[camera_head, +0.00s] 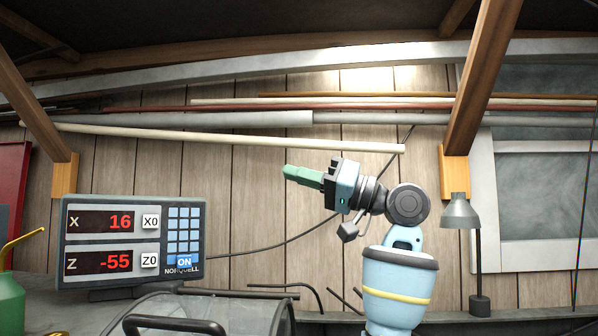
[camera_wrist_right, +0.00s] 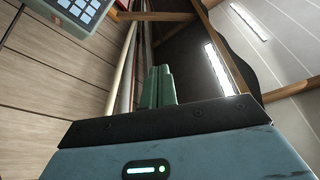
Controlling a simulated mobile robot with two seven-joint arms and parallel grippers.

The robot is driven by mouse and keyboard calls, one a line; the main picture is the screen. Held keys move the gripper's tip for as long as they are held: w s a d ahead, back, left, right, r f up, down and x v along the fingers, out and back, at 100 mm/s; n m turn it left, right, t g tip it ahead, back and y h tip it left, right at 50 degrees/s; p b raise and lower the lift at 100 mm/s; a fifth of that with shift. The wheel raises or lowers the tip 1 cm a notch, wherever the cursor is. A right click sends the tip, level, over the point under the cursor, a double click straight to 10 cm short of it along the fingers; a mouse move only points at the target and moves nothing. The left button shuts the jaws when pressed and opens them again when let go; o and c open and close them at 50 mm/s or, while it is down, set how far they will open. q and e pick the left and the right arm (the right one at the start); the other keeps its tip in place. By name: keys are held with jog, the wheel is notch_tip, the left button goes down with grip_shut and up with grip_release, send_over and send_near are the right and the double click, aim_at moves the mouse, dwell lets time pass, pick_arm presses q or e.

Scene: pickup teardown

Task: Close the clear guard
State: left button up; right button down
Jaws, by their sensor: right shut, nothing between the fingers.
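The clear guard (camera_head: 215,307) shows at the bottom of the head view, a see-through cover with a dark frame and a black handle (camera_head: 173,325). Its lower part is cut off by the picture edge, so I cannot tell how far it is open. My right gripper (camera_head: 287,172) is raised above and to the right of the guard, well apart from it, pointing left. Its green fingers are together and empty; they also show in the right wrist view (camera_wrist_right: 158,86). My left gripper is not in view.
A readout box (camera_head: 132,243) with red digits and a keypad stands behind the guard at left. A green oil can (camera_head: 10,300) is at the far left. A grey lamp (camera_head: 461,215) stands at right. Long rods (camera_head: 220,140) run along the wall behind my gripper.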

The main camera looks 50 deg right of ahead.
jog(key=shift+s+a+f+n+y, duration=0.35)
jog(key=shift+a+n+y, duration=0.05)
jog(key=shift+n, duration=0.3)
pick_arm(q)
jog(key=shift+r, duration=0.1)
pick_arm(e)
jog(key=shift+a+r, duration=0.1)
jog(key=shift+r, duration=0.05)
